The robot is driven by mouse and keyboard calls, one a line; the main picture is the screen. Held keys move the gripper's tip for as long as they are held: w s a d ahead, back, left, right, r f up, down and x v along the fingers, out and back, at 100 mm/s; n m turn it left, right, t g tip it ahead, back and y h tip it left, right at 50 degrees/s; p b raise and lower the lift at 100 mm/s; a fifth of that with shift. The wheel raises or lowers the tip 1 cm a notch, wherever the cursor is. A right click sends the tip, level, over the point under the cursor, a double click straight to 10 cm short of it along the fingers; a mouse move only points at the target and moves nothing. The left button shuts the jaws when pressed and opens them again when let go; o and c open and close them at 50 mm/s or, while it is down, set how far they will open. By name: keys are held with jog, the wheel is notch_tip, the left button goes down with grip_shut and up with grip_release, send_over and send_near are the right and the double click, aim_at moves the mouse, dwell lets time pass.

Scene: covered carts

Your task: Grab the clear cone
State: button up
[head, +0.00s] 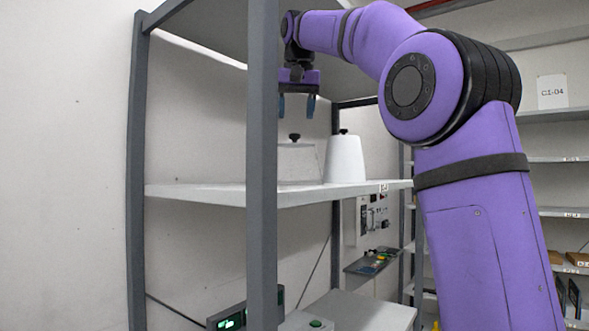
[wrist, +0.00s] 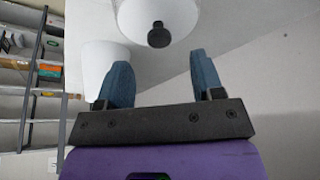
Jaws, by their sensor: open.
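The clear cone (head: 300,163) stands upright on the cart's middle shelf, see-through, with a black knob on top. A grey post hides part of its left side. It also shows in the wrist view (wrist: 180,18), its black knob toward the camera, between and beyond the fingertips. A white opaque cone (head: 345,160) with a black knob stands just right of it; in the wrist view the white cone (wrist: 100,62) is partly behind the left finger. My gripper (head: 297,107) is open and empty, fingers down, above the clear cone's knob and apart from it; the blue fingers show in the wrist view (wrist: 162,70).
The shelf (head: 210,194) is bare left of the cones. A grey upright post (head: 262,230) stands in front, and a top panel (head: 215,25) covers the cart above my gripper. A lower shelf (head: 365,312) and wall racks (head: 565,160) are at right.

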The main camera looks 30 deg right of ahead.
jog(key=shift+x, duration=2.65)
grip_shut()
